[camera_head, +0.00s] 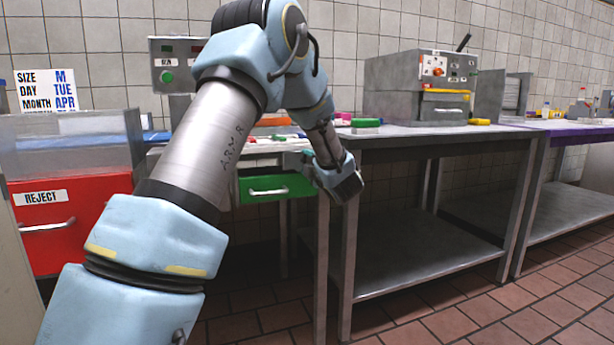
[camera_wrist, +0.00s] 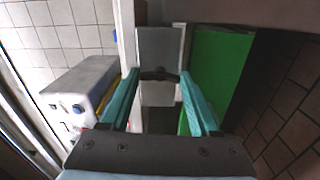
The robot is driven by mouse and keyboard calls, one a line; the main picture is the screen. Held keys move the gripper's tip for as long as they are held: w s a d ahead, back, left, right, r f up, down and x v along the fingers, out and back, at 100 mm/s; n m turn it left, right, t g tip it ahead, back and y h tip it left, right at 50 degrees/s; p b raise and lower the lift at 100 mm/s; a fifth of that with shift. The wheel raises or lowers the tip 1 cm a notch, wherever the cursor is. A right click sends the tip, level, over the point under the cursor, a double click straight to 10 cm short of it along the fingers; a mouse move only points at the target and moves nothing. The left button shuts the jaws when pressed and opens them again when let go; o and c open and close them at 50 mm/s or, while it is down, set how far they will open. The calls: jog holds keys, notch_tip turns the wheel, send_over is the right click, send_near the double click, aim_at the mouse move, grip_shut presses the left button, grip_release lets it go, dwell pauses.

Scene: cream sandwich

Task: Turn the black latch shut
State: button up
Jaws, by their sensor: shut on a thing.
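The black latch (camera_wrist: 159,74) shows in the wrist view as a small dark bar in front of a grey panel. My gripper (camera_wrist: 160,77) has its two teal fingers on either side of it, the tips at its ends. The fingers stand apart by about the bar's length. In the head view my gripper (camera_head: 290,160) is beside the bench, just above the green drawer (camera_head: 262,186). My own wrist hides much of that spot, and I cannot make out the latch there. Its exact turn angle is hard to tell.
The green drawer front (camera_wrist: 218,70) is close to my right finger in the wrist view. A grey box with blue buttons (camera_wrist: 80,90) is at left. A red REJECT drawer (camera_head: 65,222) stands left, and a metal table (camera_head: 430,131) stands right of my wrist.

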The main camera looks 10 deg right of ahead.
jog(key=shift+n+b, duration=0.5)
jog(key=o, duration=1.4)
jog(key=shift+c, duration=0.2)
jog(key=s+d, duration=0.1)
jog(key=s, duration=0.9)
jog(key=shift+s+d, duration=0.15)
jog(key=shift+s, duration=0.2)
jog(key=shift+w, duration=0.1)
